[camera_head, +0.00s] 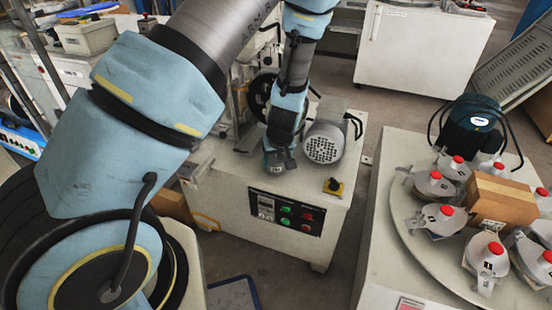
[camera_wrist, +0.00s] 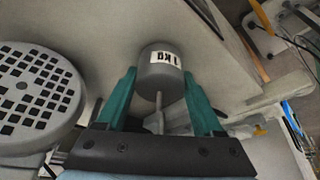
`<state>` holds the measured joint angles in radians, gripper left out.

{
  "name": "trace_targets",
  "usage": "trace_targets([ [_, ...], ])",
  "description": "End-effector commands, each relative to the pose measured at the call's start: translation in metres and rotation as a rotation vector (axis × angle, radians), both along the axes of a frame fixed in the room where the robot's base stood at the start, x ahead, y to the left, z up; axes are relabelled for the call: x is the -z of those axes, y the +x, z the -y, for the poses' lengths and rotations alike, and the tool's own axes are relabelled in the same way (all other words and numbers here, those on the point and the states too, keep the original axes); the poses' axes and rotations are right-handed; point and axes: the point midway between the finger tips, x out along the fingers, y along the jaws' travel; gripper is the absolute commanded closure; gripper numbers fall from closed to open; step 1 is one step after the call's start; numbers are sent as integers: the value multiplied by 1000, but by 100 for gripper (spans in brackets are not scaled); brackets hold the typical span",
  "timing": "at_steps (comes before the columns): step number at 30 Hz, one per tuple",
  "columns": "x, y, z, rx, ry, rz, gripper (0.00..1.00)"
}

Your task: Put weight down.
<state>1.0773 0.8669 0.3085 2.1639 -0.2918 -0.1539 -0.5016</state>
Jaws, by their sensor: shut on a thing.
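The weight (camera_wrist: 160,66) is a small grey cylinder with a white "1 kg" label, which reads upside down in the wrist view. My gripper (camera_wrist: 159,82) has its two teal fingers shut on the weight's sides. A thin pale rod or stem shows just below the weight in that view; I cannot tell whether it belongs to the weight. In the head view my gripper (camera_head: 279,160) is low over the white machine's top (camera_head: 235,165), left of the motor. The weight is not discernible there, and whether it touches the machine top cannot be told.
The motor with a vented round cover (camera_head: 324,146) stands close right of my gripper; its cover also fills the left of the wrist view (camera_wrist: 35,95). A control panel (camera_head: 286,213) is on the machine's front. A round table (camera_head: 400,215) with several red-capped holders stands at right.

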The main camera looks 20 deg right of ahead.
Motion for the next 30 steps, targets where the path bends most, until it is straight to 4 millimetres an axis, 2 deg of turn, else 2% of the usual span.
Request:
trace_targets([
  [2,2,1,0,-1,-2,2,100],
  [3,2,0,0,0,0,0,28],
  [10,2,0,0,0,0,0,2],
  [17,2,0,0,0,0,0,2],
  [21,-6,-2,0,0,-1,0,2],
  [26,-32,-12,0,2,-3,2,2],
  [30,-61,-24,-1,3,-2,2,2],
])
